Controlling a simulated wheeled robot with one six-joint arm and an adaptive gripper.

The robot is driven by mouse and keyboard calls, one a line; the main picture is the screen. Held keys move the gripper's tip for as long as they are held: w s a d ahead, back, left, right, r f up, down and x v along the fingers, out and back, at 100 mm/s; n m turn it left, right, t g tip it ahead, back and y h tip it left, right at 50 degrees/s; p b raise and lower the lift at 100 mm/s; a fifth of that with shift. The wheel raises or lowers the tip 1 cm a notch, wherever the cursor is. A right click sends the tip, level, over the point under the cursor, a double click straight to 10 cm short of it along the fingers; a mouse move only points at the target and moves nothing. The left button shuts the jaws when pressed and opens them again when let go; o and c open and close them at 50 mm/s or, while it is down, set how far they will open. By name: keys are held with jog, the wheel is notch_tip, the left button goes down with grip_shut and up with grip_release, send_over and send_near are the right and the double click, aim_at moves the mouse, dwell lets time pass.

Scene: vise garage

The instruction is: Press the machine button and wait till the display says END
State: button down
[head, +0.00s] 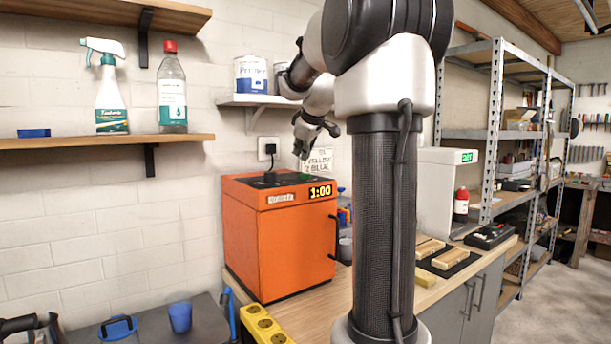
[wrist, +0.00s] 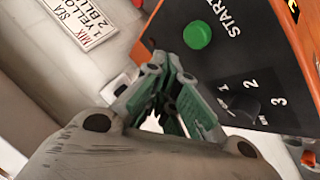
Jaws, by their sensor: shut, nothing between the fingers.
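The orange machine (head: 280,240) stands on the wooden bench. Its lit display (head: 320,191) reads 1:00. Its black top panel carries a round green button (wrist: 197,35) beside the word START, and a black dial (wrist: 243,103) with numbers. My gripper (head: 304,156) is shut and empty, above the back of the machine's top. In the wrist view my gripper (wrist: 166,85) lies beside the panel's edge, with the green button up and to the right of the fingertips. I see no contact with the button.
A black plug and cable (head: 270,150) are at the wall behind the machine. A paper sign (wrist: 85,20) is on the wall. A white machine (head: 440,190) with a green display stands to the right.

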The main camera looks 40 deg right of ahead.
jog(key=shift+f, duration=1.25)
dwell(0.5)
jog(key=shift+f, duration=0.4)
jog(key=shift+f, duration=0.45)
dwell(0.5)
jog(key=shift+r, duration=0.9)
jog(key=shift+r, duration=2.5)
